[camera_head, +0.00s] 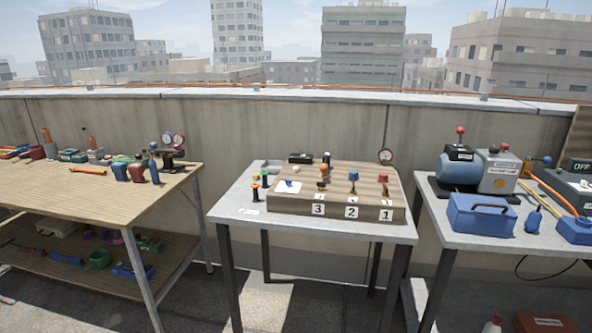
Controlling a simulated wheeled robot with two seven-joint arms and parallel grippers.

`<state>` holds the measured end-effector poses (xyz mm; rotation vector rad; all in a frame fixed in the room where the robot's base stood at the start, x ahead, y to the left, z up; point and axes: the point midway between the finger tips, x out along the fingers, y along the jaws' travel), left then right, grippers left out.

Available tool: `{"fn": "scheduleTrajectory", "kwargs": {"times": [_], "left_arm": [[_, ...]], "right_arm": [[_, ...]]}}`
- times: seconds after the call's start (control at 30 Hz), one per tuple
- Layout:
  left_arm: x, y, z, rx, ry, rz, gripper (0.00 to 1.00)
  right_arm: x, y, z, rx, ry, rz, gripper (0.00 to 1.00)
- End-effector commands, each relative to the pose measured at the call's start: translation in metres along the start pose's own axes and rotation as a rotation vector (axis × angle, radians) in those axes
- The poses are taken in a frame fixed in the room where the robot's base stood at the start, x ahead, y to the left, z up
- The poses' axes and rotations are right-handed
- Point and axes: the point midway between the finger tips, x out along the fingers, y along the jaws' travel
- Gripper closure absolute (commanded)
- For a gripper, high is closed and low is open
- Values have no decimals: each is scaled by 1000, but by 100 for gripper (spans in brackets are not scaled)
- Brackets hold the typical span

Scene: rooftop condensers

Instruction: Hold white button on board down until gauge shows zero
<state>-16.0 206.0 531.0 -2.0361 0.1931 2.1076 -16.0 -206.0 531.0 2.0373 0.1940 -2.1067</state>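The wooden board (340,205) lies on the small grey table in the middle, with number plates 3, 2 and 1 along its front. A small whitish round part (296,169) shows near its back left; it is too small to tell whether it is the white button. A small round gauge (385,156) with a reddish rim stands at the board's back right; its needle cannot be read. Coloured knobs, blue (353,176) and red (383,178), stand on the board. Neither of my grippers is in view.
A wooden bench (90,205) with tools and a gauge set (173,147) stands at the left. A right table (470,234) holds a blue toolbox (482,214) and a pump (460,165). Floor gaps separate the tables. A concrete parapet (250,128) runs behind.

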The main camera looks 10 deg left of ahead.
Motion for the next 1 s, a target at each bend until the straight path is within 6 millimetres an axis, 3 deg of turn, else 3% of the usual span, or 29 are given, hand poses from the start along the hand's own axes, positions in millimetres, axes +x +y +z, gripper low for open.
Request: {"fn": "scheduleTrajectory", "kwargs": {"times": [0.03,0.17,0.2,1.0], "left_arm": [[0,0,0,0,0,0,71],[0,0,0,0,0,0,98],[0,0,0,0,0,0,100],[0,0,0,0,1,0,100]], "right_arm": [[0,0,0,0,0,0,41],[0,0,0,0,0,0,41],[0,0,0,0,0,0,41],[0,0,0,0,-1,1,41]]}}
